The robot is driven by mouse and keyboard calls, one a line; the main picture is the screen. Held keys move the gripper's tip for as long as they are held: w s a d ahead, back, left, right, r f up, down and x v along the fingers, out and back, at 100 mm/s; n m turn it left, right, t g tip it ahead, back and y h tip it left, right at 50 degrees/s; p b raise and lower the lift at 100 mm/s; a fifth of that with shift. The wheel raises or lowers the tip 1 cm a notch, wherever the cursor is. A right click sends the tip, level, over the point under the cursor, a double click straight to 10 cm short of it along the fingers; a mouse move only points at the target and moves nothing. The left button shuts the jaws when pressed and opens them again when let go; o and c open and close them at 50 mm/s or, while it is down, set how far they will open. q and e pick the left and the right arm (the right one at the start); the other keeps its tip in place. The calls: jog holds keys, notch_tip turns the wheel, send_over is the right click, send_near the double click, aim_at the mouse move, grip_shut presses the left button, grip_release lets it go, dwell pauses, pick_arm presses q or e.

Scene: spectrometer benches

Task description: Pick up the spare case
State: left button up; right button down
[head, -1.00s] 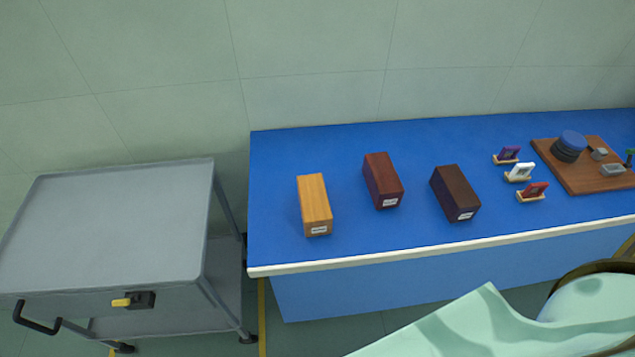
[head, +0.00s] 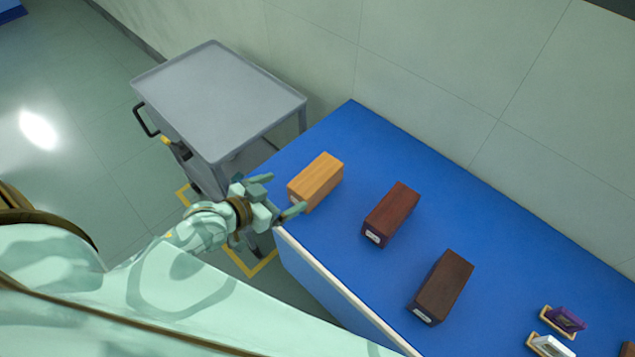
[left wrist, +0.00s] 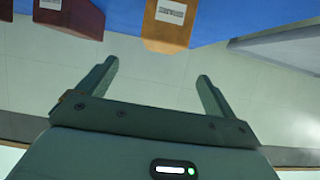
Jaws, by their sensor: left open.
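Three wooden box-shaped cases stand in a row on the blue bench: a light orange-yellow case (head: 317,181), a reddish-brown case (head: 392,213) and a dark brown case (head: 442,286). Each has a small white label, too small to read, so I cannot tell which is the spare one. My left gripper (head: 288,193) is open and empty at the bench's front edge, close to the light case. In the left wrist view the light case (left wrist: 168,32) lies beyond the open fingers, apart from them. The reddish case (left wrist: 72,15) is at upper left. My right gripper is not in view.
The blue bench top (head: 370,140) is clear behind the cases. A grey trolley (head: 220,95) with an empty top stands beyond the bench's left end. Small holders with a purple (head: 567,320) and a white piece (head: 552,346) are at lower right. A wall runs behind.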

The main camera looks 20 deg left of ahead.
aim_at(305, 183)
pick_arm(q)
jog(key=b+x, duration=0.1)
jog(key=x, duration=0.4)
jog(key=shift+w+a+f, duration=0.1)
jog(key=shift+w+f, duration=0.15)
jog(key=shift+f, duration=0.05)
jog(key=shift+w+d+f, duration=0.2)
jog(key=shift+w+d, duration=0.05)
jog(key=shift+w, duration=0.15)
jog(key=x, duration=0.2)
jog(key=b+x, duration=0.1)
jog(key=x, duration=0.2)
jog(key=shift+a+f+b, duration=0.1)
jog(key=shift+f+b, duration=0.2)
jog(key=shift+f, duration=0.05)
jog(key=shift+s, duration=0.1)
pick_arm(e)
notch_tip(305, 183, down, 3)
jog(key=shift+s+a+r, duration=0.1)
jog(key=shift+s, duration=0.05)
pick_arm(q)
jog(key=shift+r, duration=0.1)
jog(key=shift+c, duration=0.3)
jog(key=c, duration=1.3)
